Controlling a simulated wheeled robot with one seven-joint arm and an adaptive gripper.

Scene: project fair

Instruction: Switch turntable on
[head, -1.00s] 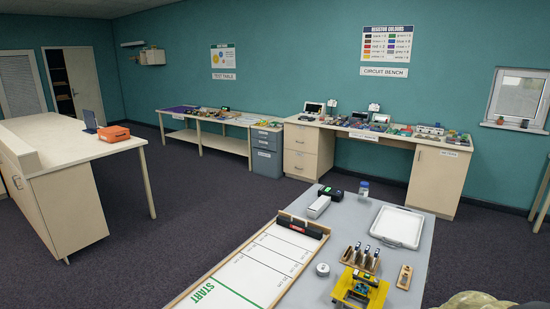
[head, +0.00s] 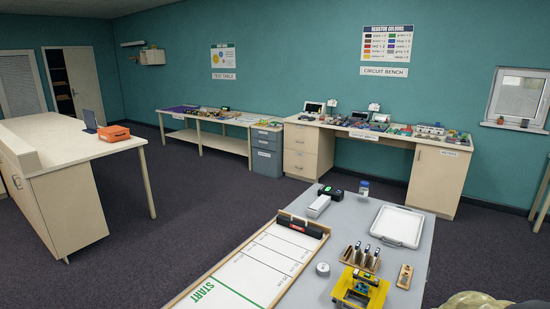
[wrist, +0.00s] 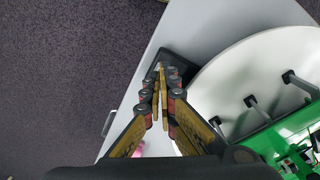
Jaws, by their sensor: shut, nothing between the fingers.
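A large white round disc (wrist: 240,75), which looks like the turntable, fills the right of the wrist view. Several dark bent pegs or handles stand on or over it. A black box-like part (wrist: 182,62) lies beside the disc's left edge. My gripper (wrist: 161,68) is shut and empty, with its fingertips over or at this black part; I cannot tell whether they touch. The fingers hide much of the part, and no switch is clearly visible. My gripper does not show in the head view, and I cannot make out the turntable there.
A green object (wrist: 290,140) is at the lower right of the wrist view, close to the disc. The grey tabletop (wrist: 150,60) ends at left above dark carpet (wrist: 60,70). In the head view, a grey table (head: 305,270) holds a track board (head: 240,275) and a white tray (head: 398,226).

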